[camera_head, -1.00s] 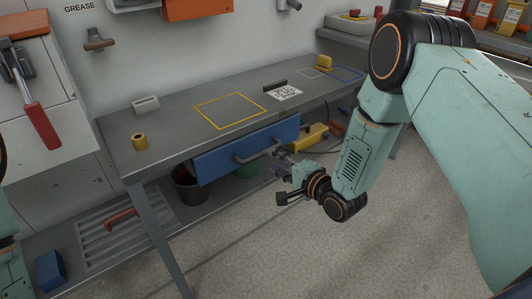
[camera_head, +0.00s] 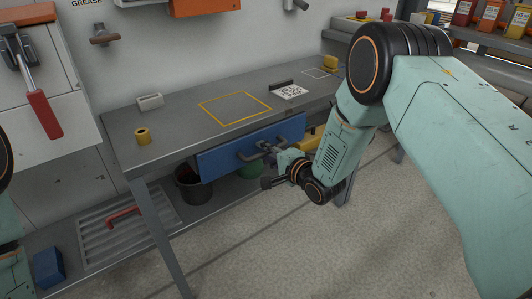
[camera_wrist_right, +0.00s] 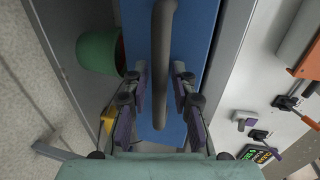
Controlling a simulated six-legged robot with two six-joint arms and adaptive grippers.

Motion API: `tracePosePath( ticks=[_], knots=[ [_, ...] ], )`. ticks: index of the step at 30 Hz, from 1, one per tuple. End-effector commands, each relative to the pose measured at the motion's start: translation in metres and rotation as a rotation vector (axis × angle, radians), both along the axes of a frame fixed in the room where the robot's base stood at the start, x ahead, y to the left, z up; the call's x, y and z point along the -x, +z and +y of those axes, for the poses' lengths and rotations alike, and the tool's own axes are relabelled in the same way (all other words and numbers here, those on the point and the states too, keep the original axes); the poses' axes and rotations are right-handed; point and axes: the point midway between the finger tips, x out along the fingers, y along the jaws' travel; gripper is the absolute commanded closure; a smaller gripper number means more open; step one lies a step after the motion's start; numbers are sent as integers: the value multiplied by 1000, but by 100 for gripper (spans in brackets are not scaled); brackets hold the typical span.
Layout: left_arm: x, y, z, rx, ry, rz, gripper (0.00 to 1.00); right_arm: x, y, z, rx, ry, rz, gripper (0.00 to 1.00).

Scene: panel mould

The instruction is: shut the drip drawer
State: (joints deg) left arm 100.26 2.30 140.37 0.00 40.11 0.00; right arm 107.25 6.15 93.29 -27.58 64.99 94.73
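The blue drawer front (camera_head: 222,160) hangs under the near edge of the grey workbench. Its dark bar handle (camera_head: 249,157) sticks out from the front. I cannot tell clearly how far the drawer stands out. My right gripper (camera_head: 271,166) is at the right part of the handle. In the right wrist view, my right gripper (camera_wrist_right: 160,72) is open, with one finger on each side of the handle (camera_wrist_right: 160,40) and gaps between. The blue front (camera_wrist_right: 200,40) lies behind them. My left gripper is not in view; only part of that arm shows at the left edge.
The workbench top (camera_head: 180,132) bears a yellow roll (camera_head: 142,137) and a pale block (camera_head: 150,101). The floor in front is clear.

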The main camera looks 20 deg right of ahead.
Motion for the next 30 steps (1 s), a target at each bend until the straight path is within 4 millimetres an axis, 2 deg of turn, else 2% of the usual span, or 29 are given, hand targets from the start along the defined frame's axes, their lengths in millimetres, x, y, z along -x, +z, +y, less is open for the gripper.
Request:
tracePosePath(
  ticks=[1, 8, 30],
  knots=[
    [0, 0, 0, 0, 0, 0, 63, 0, 0, 0, 0, 0, 0, 81],
    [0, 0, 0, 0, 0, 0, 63, 0, 0, 0, 0, 0, 0, 100],
    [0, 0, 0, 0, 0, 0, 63, 0, 1, -1, -1, -2, -2, 100]
  ],
)
